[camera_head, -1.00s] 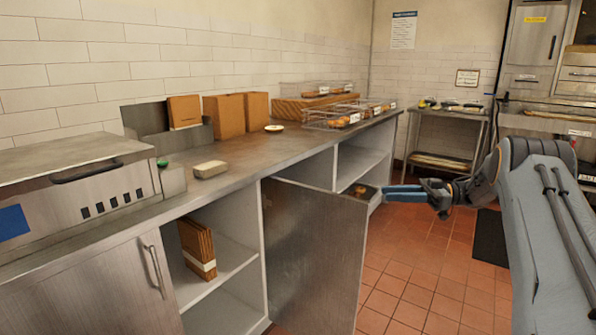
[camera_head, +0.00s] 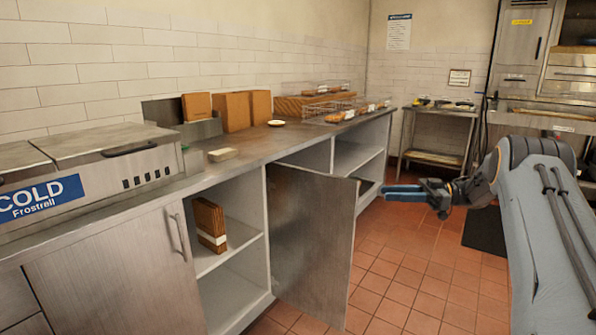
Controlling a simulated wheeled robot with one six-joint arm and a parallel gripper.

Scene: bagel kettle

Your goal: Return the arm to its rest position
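My arm (camera_head: 545,215) reaches in from the right edge, with its forearm pointing left toward the counter. I see no held object clearly.
An open metal cabinet door (camera_head: 310,240) sticks out from the counter (camera_head: 235,165) into the aisle. Wire baskets (camera_head: 340,112) and boxes stand on the counter. A cold unit (camera_head: 100,165) is at left. A side table (camera_head: 440,112) stands behind. Red floor (camera_head: 400,275) is clear.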

